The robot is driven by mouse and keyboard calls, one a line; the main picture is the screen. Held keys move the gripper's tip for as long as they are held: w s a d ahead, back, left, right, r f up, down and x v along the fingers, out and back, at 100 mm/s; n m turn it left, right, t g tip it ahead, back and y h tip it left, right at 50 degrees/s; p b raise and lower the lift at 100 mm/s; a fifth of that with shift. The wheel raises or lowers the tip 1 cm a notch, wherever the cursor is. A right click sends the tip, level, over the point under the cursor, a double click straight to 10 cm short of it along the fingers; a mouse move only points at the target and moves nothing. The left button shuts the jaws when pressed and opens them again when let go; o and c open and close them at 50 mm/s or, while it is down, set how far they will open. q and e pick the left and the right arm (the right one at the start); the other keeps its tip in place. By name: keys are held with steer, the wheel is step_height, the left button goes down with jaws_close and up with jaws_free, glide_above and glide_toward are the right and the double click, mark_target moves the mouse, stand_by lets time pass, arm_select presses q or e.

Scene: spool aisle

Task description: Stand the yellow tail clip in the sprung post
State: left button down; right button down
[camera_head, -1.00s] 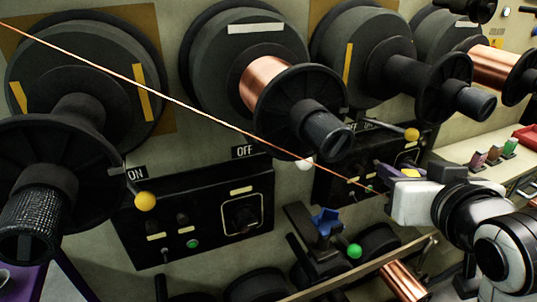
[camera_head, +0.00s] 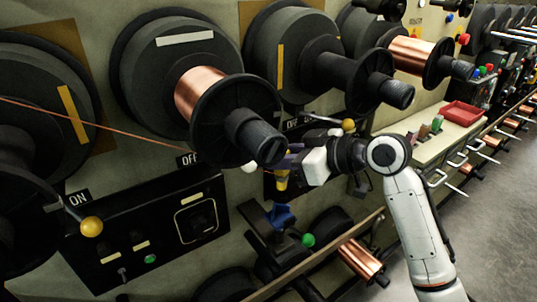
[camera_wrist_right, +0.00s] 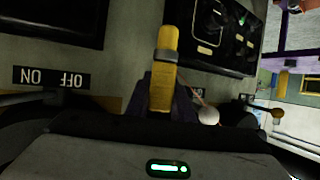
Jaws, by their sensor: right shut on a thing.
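The yellow tail clip (camera_head: 282,182) is held in my right gripper (camera_head: 290,165) and points down in the head view. In the right wrist view the clip (camera_wrist_right: 163,85) stands out from between the dark purple fingers, with a grey band across it. A thin copper wire (camera_head: 130,136) runs from the left toward the gripper. A blue forked piece (camera_head: 281,216) on a dark bracket, which looks like the sprung post, is below the clip. A gap shows between them. My left gripper is not in view.
A spool flange and dark spindle (camera_head: 256,137) are close to the left of my right gripper. A green knob (camera_head: 308,240) sits right of the blue piece. A ledge with a red tray (camera_head: 463,113) is at the right. Control panels stand behind.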

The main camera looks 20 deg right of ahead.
steer(key=shift+r, duration=0.1)
steer(key=shift+s+f+b, duration=0.1)
steer(key=shift+f+b, duration=1.85)
steer(key=shift+f, duration=1.7)
